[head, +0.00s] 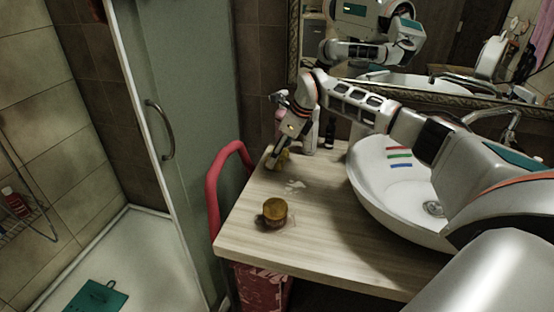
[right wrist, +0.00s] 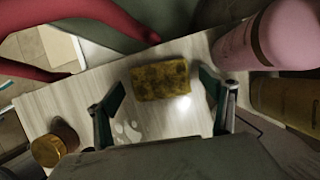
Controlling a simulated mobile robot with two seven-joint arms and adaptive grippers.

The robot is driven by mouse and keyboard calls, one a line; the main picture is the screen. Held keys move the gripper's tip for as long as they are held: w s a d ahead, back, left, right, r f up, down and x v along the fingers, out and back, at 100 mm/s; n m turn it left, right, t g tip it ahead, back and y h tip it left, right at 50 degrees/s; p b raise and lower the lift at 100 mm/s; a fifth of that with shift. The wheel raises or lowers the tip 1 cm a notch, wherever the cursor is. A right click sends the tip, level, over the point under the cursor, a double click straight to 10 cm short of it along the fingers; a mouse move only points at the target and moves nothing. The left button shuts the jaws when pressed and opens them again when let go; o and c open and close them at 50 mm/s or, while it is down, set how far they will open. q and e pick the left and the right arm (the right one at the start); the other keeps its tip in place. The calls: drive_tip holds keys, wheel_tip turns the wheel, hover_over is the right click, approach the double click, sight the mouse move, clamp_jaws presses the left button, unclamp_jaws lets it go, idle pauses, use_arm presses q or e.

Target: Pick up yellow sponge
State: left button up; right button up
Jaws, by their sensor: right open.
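The yellow sponge (right wrist: 160,80), with dark mottled patches, lies on the wooden counter in the right wrist view. My right gripper (right wrist: 163,88) is open above it, with one dark finger toward each end of the sponge. I cannot tell whether the fingers touch it. In the head view my right gripper (head: 276,161) points down at the far left part of the counter, and the sponge (head: 284,160) shows only partly behind it. My left gripper is not in view.
A round amber jar (head: 274,211) stands near the counter's left front. A pink bottle (right wrist: 270,38) and a yellow-brown container (right wrist: 283,98) stand close to my right gripper. A white basin (head: 385,190) fills the counter's right. A red rail (head: 213,190) curves beside the left edge.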

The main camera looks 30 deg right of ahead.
drive_tip(key=shift+x, duration=0.8)
drive_tip(key=shift+r, duration=0.1)
drive_tip(key=c, duration=0.8)
drive_tip(key=shift+c, duration=0.2)
wheel_tip(320, 180, up, 20)
drive_tip(key=p, duration=0.1)
